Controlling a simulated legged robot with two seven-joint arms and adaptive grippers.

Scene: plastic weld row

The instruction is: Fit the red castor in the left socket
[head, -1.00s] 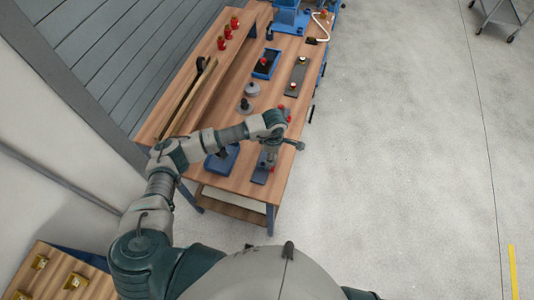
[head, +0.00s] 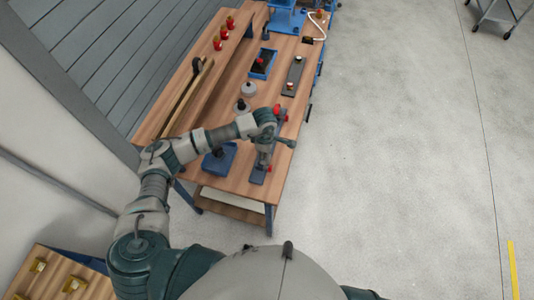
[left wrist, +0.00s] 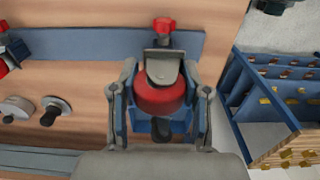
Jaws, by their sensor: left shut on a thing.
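My left gripper (left wrist: 160,100) is shut on the red castor (left wrist: 160,97), with a finger on each side of it. A grey metal plate covers the castor's upper part. Past it is a long blue-grey strip (left wrist: 90,44) on the table, with a red knob (left wrist: 165,25) near its right end and another red part (left wrist: 4,66) at the left. In the head view the gripper (head: 263,168) is over the near end of the strip (head: 257,176). The socket is hidden or not clear, and I cannot tell whether the castor touches it. My right gripper is not in view.
Several red parts stand on the raised shelf (head: 197,100). A blue rack (left wrist: 238,95) stands at the right in the wrist view.

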